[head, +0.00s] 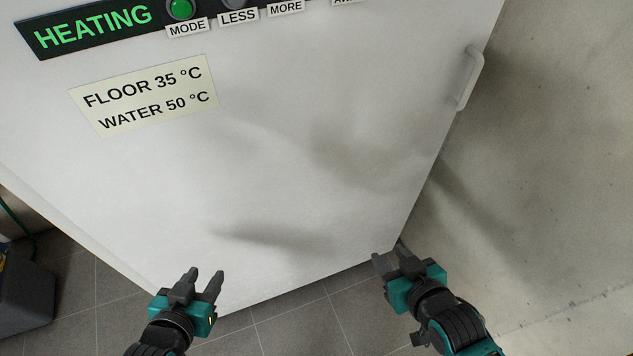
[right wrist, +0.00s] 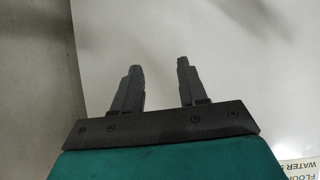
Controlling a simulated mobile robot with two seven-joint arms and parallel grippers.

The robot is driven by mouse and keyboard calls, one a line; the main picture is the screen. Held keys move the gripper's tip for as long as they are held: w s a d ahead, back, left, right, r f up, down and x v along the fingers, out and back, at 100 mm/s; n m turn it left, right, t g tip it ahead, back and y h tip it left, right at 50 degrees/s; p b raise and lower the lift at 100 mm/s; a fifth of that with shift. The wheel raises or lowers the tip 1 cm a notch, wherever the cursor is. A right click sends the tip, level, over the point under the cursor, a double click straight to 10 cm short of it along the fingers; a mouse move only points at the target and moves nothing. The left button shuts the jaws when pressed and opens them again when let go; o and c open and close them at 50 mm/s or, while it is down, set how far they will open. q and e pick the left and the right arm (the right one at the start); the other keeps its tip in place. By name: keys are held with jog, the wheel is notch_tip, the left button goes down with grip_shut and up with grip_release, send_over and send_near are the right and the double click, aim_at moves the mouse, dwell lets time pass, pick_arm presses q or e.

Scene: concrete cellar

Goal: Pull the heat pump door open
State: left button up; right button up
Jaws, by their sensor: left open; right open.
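The white heat pump door (head: 300,150) fills the middle of the head view and looks shut. Its pale handle (head: 471,78) is on the right edge, high up. My left gripper (head: 204,274) is open and empty, low in front of the door's bottom edge. My right gripper (head: 391,256) is open and empty near the door's lower right corner, well below the handle. In the right wrist view, the right gripper (right wrist: 158,66) has its fingers apart with nothing between them, and the white door (right wrist: 250,70) lies beyond. The handle is not clear in that view.
A dark control panel (head: 97,25) with a green button (head: 180,9) is at the top left. A label (head: 146,95) sits below it. A concrete wall (head: 550,170) stands close on the right. A dark box (head: 24,290) is at the lower left. The tiled floor (head: 290,330) shows below.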

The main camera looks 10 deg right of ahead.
jog(key=m+t+h+b, duration=0.4)
jog(key=m+t+h, duration=0.2)
jog(key=h, duration=0.2)
send_near(471, 86)
jog(key=x, duration=0.6)
jog(key=shift+w+d, duration=0.1)
jog(key=shift+w, duration=0.3)
jog(key=shift+x, duration=0.85)
grip_shut()
